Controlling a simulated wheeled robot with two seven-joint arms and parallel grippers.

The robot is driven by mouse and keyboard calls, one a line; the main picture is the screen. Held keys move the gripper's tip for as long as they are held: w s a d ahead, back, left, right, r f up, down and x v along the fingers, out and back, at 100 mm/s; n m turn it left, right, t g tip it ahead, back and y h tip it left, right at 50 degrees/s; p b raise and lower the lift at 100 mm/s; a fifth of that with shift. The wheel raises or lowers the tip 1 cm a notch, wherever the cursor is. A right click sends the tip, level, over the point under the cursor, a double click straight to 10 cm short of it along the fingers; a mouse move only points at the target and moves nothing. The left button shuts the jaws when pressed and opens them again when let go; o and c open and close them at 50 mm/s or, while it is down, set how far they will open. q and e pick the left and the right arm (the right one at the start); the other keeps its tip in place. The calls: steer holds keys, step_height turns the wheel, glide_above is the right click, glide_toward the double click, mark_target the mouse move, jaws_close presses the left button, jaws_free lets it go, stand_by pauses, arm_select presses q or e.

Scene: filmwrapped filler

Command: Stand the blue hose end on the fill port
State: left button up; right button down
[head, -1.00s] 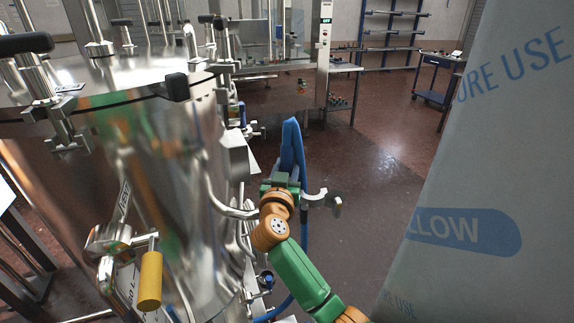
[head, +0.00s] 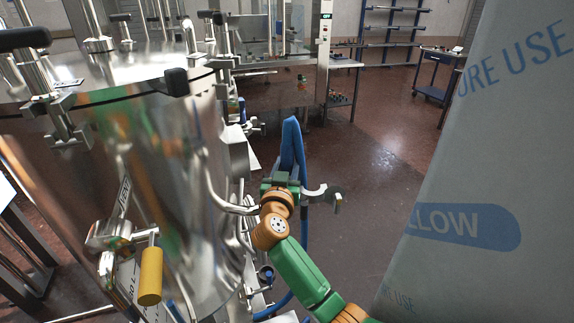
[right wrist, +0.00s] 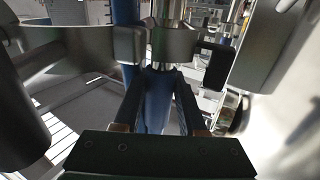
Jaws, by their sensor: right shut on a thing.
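The blue hose (head: 291,140) rises in a narrow loop beyond my right gripper (head: 284,178) in the head view, and part of it hangs below. My right gripper is shut on the hose at its end, beside the steel tank. In the right wrist view the blue hose (right wrist: 155,103) stands between the two dark fingers of my right gripper (right wrist: 158,75). A shiny metal fitting (right wrist: 166,42) shows just beyond the fingertips. The hose end itself is largely hidden in the head view. I cannot make out the fill port for certain. My left gripper is not in view.
A steel tank (head: 170,170) with clamps and a yellow handle (head: 150,277) fills the left. A metal hook (head: 323,194) is close to the right of my gripper. A large printed wrapped panel (head: 480,190) blocks the right. Open floor (head: 375,170) lies between.

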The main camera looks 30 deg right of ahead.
steer(key=shift+c, duration=2)
jaws_free()
steer(key=b+v, duration=0.1)
steer(key=v, duration=0.6)
steer(key=shift+s+a, duration=0.15)
